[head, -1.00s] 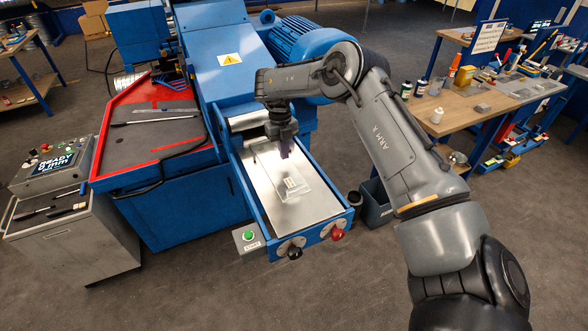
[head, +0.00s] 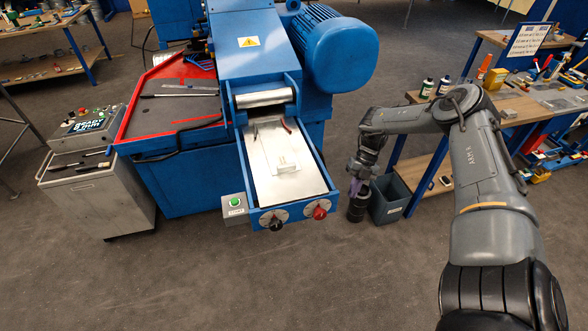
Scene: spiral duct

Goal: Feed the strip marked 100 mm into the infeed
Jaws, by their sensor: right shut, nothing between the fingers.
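A pale metal strip (head: 272,147) lies flat on the bright infeed bed (head: 300,190), with its far part toward the roller (head: 265,98). A small pale label (head: 287,162) sits near its front end; its print is too small to read. I cannot tell whether the strip's far edge touches the roller. My right gripper (head: 355,188) is shut and empty, to the right of the infeed, above or near a dark cylinder (head: 357,208). My left gripper is not in view.
A black knob (head: 275,224) and a red knob (head: 319,213) are on the bed's front. A green start button (head: 235,202) is at its left. A grey bin (head: 391,197) stands right of the bed. A display panel (head: 90,125) reads READY. The front floor is clear.

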